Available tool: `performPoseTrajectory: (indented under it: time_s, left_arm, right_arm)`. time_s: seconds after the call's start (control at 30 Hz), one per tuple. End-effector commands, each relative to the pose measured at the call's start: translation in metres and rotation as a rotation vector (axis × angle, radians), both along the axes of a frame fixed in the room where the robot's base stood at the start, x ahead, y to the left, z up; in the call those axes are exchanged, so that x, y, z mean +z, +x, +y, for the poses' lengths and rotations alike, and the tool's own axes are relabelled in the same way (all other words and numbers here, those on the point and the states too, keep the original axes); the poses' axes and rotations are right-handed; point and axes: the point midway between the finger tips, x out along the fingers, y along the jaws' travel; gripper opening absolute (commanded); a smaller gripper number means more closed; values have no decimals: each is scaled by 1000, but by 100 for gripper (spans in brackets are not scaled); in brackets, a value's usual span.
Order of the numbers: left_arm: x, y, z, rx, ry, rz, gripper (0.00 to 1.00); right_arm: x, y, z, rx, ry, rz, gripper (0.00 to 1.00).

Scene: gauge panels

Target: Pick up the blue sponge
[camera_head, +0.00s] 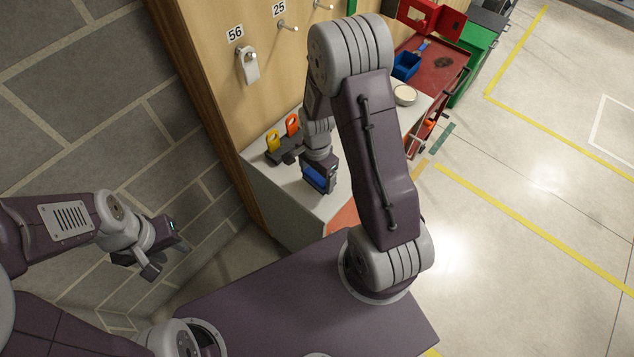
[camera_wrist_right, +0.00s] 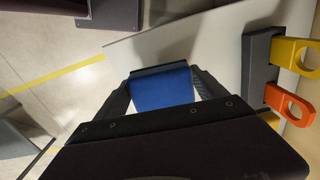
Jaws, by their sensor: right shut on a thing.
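The blue sponge (camera_wrist_right: 162,88) sits between the fingers of my right gripper (camera_wrist_right: 163,82) in the right wrist view, with a finger against each side. In the head view, the sponge (camera_head: 316,181) shows as a small blue patch at my right gripper (camera_head: 320,178), over the pale worktop. The gripper and arm hide part of it. I cannot tell whether it touches the worktop. My left gripper (camera_head: 166,258) is open and empty at the lower left, in front of the grey block wall, far from the sponge.
A dark holder (camera_head: 285,150) with yellow (camera_head: 272,141) and orange (camera_head: 292,125) tags stands on the worktop (camera_head: 262,178), left of my right gripper. A pale bowl (camera_head: 405,95) and blue bin (camera_head: 406,65) lie beyond. The wooden panel (camera_head: 220,90) rises behind.

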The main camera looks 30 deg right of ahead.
Motion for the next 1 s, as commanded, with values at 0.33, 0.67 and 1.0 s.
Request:
performPoseTrajectory:
  time_s: [0.33, 0.67, 1.0]
  left_arm:
    - [-14, 0, 0, 0, 0, 0, 36]
    - [-17, 0, 0, 0, 0, 0, 36]
    - [-17, 0, 0, 0, 0, 0, 36]
  right_arm:
    - [46, -24, -78, -8, -2, -4, 43]
    - [68, -35, -111, -1, 0, 1, 43]
    - [68, -35, -111, 0, 1, 1, 53]
